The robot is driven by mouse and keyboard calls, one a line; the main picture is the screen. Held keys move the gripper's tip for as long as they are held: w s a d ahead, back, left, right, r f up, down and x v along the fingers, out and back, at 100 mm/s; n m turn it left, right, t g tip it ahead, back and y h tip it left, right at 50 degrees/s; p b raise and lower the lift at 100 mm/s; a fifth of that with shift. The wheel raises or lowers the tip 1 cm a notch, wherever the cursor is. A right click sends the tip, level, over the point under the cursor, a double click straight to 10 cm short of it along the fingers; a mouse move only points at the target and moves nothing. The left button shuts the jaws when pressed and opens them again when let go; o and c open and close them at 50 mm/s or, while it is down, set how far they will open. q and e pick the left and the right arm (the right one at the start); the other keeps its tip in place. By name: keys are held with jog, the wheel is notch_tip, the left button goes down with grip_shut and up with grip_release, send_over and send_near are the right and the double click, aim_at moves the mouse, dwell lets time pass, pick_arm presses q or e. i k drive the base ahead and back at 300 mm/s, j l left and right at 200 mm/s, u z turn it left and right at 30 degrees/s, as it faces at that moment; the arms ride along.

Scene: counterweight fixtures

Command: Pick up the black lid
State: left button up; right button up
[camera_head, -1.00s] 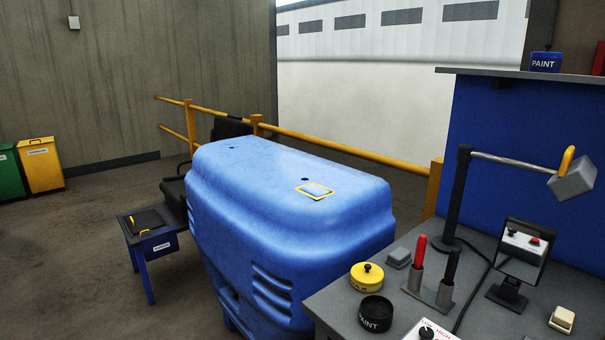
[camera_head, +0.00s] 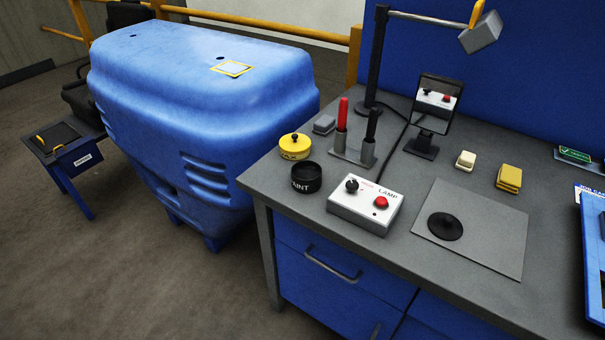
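A flat, round black disc, which looks like the black lid (camera_head: 444,226), lies on a grey mat (camera_head: 490,240) on the workbench at the right. A black paint pot (camera_head: 306,179) marked "PAINT" stands near the bench's left edge, with its top seemingly uncovered. A yellow pot (camera_head: 295,149) with a black knob on top stands just behind it. Neither of my grippers is in view.
A white lamp control box (camera_head: 364,205) with a red button sits between pot and mat. Behind stand a pen holder (camera_head: 353,153), a mirror (camera_head: 435,105) and a lamp (camera_head: 481,33). A blue machine (camera_head: 205,90) stands left of the bench.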

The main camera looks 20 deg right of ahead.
aim_at(446, 227)
jog(key=z, duration=1.5)
